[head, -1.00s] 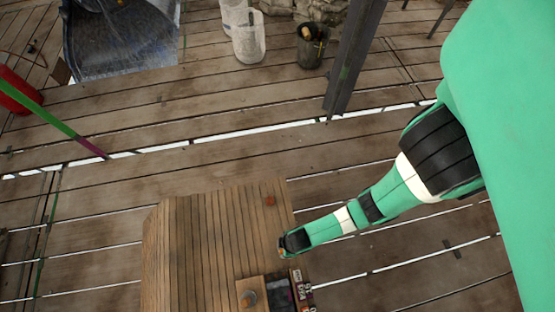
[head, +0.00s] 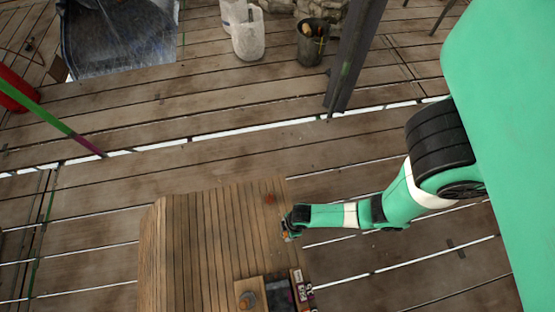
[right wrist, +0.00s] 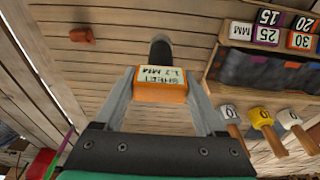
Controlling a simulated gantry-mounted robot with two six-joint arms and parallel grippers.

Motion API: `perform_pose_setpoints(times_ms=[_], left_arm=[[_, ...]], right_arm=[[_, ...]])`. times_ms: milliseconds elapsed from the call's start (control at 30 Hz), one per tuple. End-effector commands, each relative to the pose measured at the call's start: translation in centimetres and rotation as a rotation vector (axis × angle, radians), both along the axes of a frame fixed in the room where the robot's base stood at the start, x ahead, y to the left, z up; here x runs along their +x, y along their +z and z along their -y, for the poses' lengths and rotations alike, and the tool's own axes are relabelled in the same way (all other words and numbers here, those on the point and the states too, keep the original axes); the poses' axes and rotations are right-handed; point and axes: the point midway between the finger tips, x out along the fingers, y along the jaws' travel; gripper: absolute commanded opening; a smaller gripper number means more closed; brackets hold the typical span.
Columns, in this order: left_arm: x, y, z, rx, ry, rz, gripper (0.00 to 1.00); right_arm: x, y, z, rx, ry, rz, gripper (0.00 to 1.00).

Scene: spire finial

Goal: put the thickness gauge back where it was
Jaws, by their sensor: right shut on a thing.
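In the right wrist view my right gripper (right wrist: 160,72) is shut on an orange block with a white label reading "SHEET 1.2 MM", which looks like the thickness gauge (right wrist: 161,94). A finger lies on each side of it. In the head view my right gripper (head: 288,230) is at the right edge of the slatted wooden bench top (head: 200,245); the gauge is hardly discernible there. A dark round-ended thing (right wrist: 160,50) shows just beyond the gauge; I cannot tell whether they touch. My left gripper is not in view.
A small red piece (right wrist: 82,34) lies on the slats, also in the head view (head: 270,198). A wooden rack (right wrist: 265,75) with number-labelled blocks stands at the right. Handled tools with yellow (right wrist: 261,117) and white ends are beside it. The bench's left part is clear.

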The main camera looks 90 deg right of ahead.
Motion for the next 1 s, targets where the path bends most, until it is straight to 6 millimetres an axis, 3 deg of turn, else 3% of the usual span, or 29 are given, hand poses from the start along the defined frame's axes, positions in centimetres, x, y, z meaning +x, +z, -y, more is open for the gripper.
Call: perform_pose_setpoints(times_ms=[33, 200, 467, 700, 1000], left_arm=[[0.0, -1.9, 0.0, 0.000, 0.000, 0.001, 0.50], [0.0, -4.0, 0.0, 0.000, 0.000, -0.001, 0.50], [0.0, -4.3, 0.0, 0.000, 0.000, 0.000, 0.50], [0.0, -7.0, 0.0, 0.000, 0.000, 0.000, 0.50], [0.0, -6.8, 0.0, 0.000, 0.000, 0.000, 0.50]], right_arm=[[0.6, -2.1, 1.0, 0.000, -0.013, 0.000, 0.00], [2.0, -5.0, 3.3, 0.000, -0.005, 0.001, 0.00], [2.4, -5.6, 4.0, 0.000, 0.001, 0.000, 0.00], [2.6, -9.3, 4.4, 0.000, 0.003, -0.002, 0.00], [2.6, -9.2, 4.3, -0.001, 0.003, -0.001, 0.00]])
